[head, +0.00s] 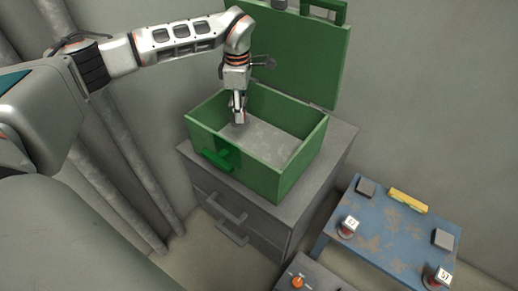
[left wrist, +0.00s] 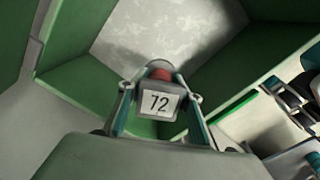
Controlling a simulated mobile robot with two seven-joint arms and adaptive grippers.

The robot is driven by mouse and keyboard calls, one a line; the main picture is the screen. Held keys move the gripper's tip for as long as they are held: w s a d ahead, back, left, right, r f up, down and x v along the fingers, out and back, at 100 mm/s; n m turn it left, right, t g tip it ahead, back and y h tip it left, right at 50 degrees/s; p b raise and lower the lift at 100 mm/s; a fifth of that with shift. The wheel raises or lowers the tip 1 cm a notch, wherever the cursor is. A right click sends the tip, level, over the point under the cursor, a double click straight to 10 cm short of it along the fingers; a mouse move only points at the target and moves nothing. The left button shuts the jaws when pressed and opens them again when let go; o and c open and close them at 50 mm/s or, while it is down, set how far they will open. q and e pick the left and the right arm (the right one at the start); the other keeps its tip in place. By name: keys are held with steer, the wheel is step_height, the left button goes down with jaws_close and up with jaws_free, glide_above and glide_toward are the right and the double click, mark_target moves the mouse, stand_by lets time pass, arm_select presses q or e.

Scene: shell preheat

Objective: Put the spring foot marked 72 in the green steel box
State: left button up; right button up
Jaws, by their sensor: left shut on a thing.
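The green steel box (head: 237,165) stands on a grey drawer cabinet with its lid open at the back. My left gripper (head: 239,118) reaches down from above into the box's left part. In the left wrist view, my left gripper (left wrist: 159,118) is shut on the spring foot marked 72 (left wrist: 160,103), whose white number label faces the camera. A red part of it shows above the label. The box floor (left wrist: 160,32) shows beyond it; whether the foot touches the floor I cannot tell. My right gripper is not in view.
A blue worn table (head: 385,232) at the right holds two other labelled feet (head: 348,227) (head: 437,277), grey blocks and a yellow bar (head: 408,201). The grey cabinet (head: 318,192) carries the box. The open lid (head: 296,52) rises behind it. The visible box floor is clear.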

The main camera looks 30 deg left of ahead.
arm_select(q)
steer(key=a+f+n, duration=0.1)
steer(key=w+a+f+n, duration=0.1)
steer(key=a, duration=0.1)
steer(key=shift+f+n, duration=0.2)
steer(key=shift+n, duration=0.2)
step_height(320, 180, down, 2)
steer(key=shift+s+f+b, duration=0.15)
steer(key=shift+f+b, duration=0.05)
steer(key=shift+b, duration=0.35)
step_height(320, 180, down, 2)
steer(key=shift+f+b, duration=0.25)
steer(key=shift+b, duration=0.15)
steer(key=shift+f, duration=0.2)
step_height(320, 180, down, 4)
steer(key=shift+r+b, duration=0.1)
steer(key=shift+b, duration=0.6)
steer(key=shift+f, duration=0.3)
jaws_close()
steer(key=shift+r, duration=0.2)
steer(key=shift+f, duration=0.1)
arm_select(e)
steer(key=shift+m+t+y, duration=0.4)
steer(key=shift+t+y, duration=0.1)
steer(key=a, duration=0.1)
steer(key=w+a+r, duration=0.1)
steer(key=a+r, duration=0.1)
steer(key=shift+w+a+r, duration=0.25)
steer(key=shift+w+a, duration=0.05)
